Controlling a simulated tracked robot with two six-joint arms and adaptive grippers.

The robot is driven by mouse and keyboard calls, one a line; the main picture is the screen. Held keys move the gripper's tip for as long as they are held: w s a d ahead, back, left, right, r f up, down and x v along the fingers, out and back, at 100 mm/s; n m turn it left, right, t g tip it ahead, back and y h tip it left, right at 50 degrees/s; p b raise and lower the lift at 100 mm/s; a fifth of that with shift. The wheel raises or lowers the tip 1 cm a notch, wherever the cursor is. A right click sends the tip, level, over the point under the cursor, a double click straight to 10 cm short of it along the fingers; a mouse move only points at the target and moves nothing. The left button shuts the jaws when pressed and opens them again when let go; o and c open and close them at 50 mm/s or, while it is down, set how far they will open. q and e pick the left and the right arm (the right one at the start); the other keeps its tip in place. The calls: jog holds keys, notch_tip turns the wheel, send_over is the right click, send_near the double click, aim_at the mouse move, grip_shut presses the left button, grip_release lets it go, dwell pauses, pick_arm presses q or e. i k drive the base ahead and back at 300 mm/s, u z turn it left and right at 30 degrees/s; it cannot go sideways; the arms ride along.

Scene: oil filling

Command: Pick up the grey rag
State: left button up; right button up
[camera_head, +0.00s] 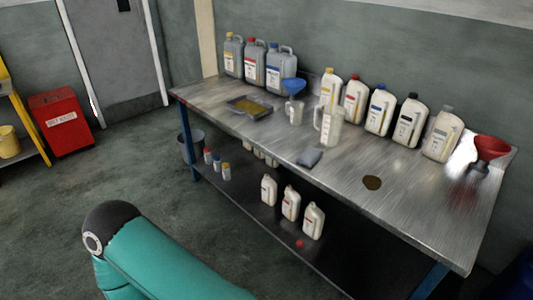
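A small grey rag (309,157) lies on the metal workbench (335,193) near its front edge, just in front of a clear measuring jug (331,126). Nothing covers the rag. A teal arm of mine with a dark rounded joint shows at the bottom left, well short of the bench. Neither of my grippers is in the picture.
Jugs line the bench's back, with grey ones (281,67) at left and white ones (442,134) at right. Bottles (291,202) stand below.

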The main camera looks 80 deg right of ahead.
aim_at(311, 155)
jog(key=u, duration=0.05)
jog(key=i, duration=1.15)
jog(key=z, duration=2.85)
jog(key=i, duration=0.2)
jog(key=z, duration=1.85)
jog(key=i, duration=1.05)
jog(key=u, duration=0.6)
